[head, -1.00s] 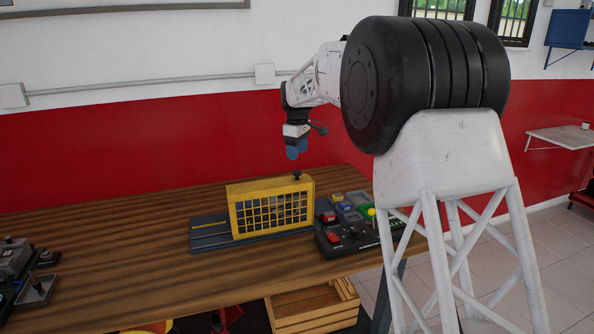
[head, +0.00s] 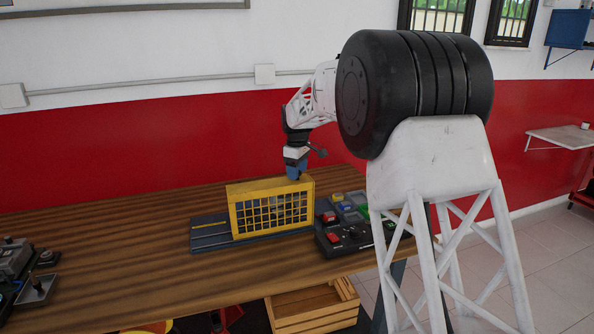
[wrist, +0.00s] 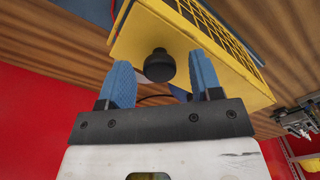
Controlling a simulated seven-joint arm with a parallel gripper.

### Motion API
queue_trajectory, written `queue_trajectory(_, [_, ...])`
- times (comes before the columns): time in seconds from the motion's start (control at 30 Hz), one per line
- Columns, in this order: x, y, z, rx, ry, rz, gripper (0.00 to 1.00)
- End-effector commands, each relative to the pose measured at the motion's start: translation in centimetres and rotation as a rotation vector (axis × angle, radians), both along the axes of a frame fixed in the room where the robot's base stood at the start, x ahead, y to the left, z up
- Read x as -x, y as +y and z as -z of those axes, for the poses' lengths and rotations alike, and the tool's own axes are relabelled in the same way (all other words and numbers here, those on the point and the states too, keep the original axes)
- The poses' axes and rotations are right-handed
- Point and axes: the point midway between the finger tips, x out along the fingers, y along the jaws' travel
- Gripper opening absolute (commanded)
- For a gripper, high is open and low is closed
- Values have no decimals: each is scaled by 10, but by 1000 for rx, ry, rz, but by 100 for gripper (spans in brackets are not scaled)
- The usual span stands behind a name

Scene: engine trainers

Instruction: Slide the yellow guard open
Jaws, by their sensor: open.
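The yellow guard (head: 268,208) stands upright on a dark base with a rail (head: 211,232) that extends to its left. In the wrist view the guard (wrist: 193,42) shows its top face with a round black knob (wrist: 159,66) on it. My gripper (head: 297,175) is just above the right end of the guard's top. In the wrist view my gripper (wrist: 163,75) has its blue fingers apart, one on each side of the knob, with clear gaps. In the head view the knob is hidden by the fingers.
A black control box (head: 350,239) with a red button and coloured parts stands right of the guard. The wooden table (head: 120,255) is clear to the left. Other equipment (head: 25,275) sits at the far left, and a wooden crate (head: 312,309) is below the table.

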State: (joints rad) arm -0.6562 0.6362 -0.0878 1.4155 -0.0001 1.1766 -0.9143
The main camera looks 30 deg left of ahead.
Motion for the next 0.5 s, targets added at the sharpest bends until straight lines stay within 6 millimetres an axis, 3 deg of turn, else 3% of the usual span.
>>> queue_trajectory(0.07, [0,0,0,0,0,0,59])
queue_trajectory(0.43, [0,0,0,0,0,0,2])
queue_trajectory(0.5, [0,0,0,0,0,0,0])
